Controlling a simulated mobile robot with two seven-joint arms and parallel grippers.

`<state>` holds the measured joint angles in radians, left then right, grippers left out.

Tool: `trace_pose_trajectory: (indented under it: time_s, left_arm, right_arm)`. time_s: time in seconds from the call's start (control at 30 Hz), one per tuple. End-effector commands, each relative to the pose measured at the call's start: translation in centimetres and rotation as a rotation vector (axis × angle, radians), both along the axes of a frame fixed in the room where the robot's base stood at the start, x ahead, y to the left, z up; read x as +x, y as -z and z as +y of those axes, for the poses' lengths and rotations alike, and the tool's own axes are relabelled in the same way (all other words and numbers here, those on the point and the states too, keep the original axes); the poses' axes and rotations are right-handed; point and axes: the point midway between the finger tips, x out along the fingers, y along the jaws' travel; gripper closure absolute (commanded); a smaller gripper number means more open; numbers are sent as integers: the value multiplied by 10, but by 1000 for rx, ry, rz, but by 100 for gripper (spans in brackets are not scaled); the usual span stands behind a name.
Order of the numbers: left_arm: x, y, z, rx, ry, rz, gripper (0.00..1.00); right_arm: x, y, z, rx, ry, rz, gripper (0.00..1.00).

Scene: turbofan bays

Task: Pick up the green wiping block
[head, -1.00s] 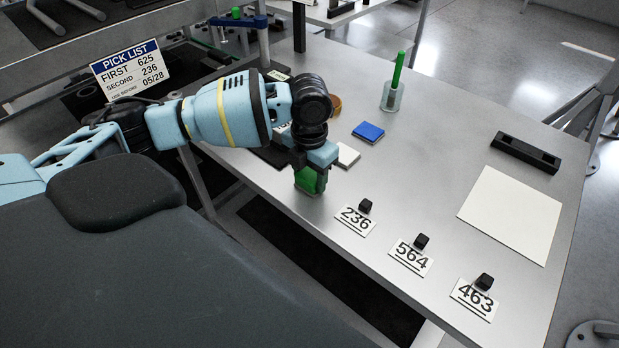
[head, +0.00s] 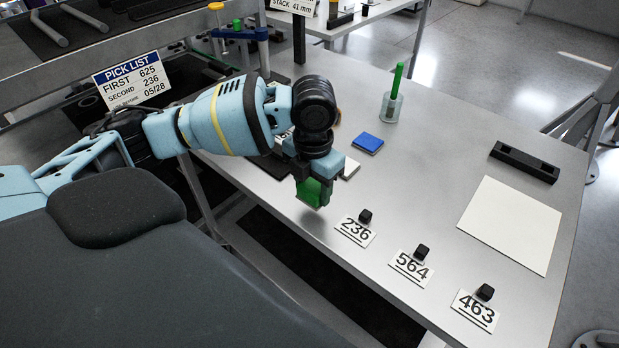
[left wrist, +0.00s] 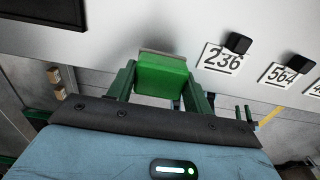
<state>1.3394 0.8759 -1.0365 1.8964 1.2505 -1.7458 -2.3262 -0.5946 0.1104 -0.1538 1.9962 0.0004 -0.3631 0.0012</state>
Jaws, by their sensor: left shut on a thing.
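The green wiping block (head: 312,191) is between the fingers of my left gripper (head: 318,172) near the table's front edge. In the left wrist view the green block (left wrist: 162,75) sits between the two fingers of the gripper (left wrist: 161,80), which is shut on it. A shadow lies on the table beside the block. I cannot tell how far the block is above the tabletop. My right gripper does not show.
The grey table (head: 420,170) has a blue block (head: 367,143), a white block (head: 350,168) and a green marker in a clear cup (head: 391,105). Black pieces stand by number cards, the nearest reading 236 (head: 355,231). A white sheet (head: 511,224) and a black holder (head: 524,162) lie right.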

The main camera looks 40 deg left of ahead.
Motion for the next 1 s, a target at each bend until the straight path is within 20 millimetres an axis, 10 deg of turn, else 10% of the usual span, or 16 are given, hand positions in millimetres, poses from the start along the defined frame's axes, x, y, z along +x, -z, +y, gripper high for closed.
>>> trace_pose_trajectory:
  time_s: [0.5,1.0]
  left_arm:
    - [-77,-11,-81,-1,4,-2,72]
    - [-87,-12,-90,0,-1,-1,72]
  right_arm:
    - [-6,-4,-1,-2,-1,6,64]
    - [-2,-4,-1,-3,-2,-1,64]
